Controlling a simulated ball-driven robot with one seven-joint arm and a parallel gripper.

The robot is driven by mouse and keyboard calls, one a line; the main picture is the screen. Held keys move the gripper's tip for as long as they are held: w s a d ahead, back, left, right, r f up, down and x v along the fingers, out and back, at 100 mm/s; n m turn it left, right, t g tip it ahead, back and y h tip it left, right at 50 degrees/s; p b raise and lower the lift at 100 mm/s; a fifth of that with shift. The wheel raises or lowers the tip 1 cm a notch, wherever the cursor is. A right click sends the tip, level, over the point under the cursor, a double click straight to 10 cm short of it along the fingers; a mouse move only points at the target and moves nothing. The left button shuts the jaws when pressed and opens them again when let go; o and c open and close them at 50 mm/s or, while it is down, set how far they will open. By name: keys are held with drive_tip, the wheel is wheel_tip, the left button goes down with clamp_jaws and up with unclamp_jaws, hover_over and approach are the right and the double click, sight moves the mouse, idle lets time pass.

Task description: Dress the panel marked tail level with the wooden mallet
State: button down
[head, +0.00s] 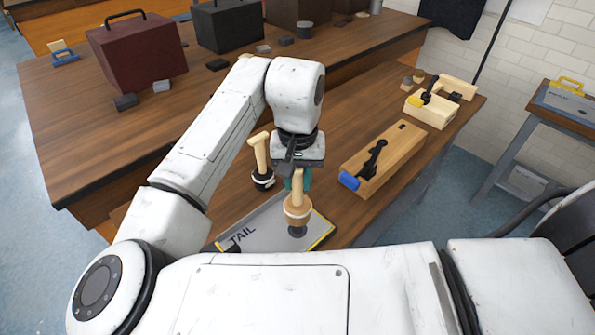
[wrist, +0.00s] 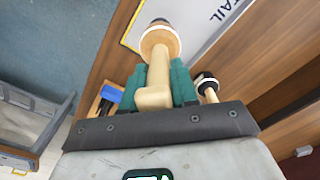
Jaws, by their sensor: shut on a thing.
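The grey panel marked TAIL (head: 262,234) lies on the near part of the bench, partly hidden by my body in the head view. It has a yellow edge and also shows in the wrist view (wrist: 189,30). My gripper (head: 295,180) is shut on the handle of a wooden mallet (head: 297,208), which hangs head down over the panel. In the wrist view the mallet's pale handle (wrist: 157,80) sits between my teal fingers (wrist: 157,85). I cannot tell whether its dark face touches the panel. A second mallet-like tool (head: 260,160) stands on the bench left of my gripper.
A wooden plane (head: 385,160) with a blue end lies right of my gripper. A wooden block with a black clamp (head: 437,104) is farther right. A dark red case (head: 140,55) and a black case (head: 227,28) stand on the back bench. A side table (head: 565,112) is at right.

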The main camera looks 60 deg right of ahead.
sight(298, 196)
wheel_tip(298, 196, down, 6)
drive_tip(key=shift+r+b, duration=0.1)
drive_tip(key=shift+b, duration=1.1)
wheel_tip(298, 196, up, 9)
drive_tip(key=p, duration=0.8)
drive_tip(key=shift+p, duration=0.35)
drive_tip(key=s+a+r+p, duration=0.1)
drive_tip(key=s+a+p, duration=0.1)
drive_tip(key=s, duration=0.6)
drive_tip(key=shift+s+a+r+p, duration=0.3)
drive_tip(key=shift+s+r+p, duration=0.1)
drive_tip(key=shift+p, duration=0.1)
drive_tip(key=shift+w+d, duration=0.1)
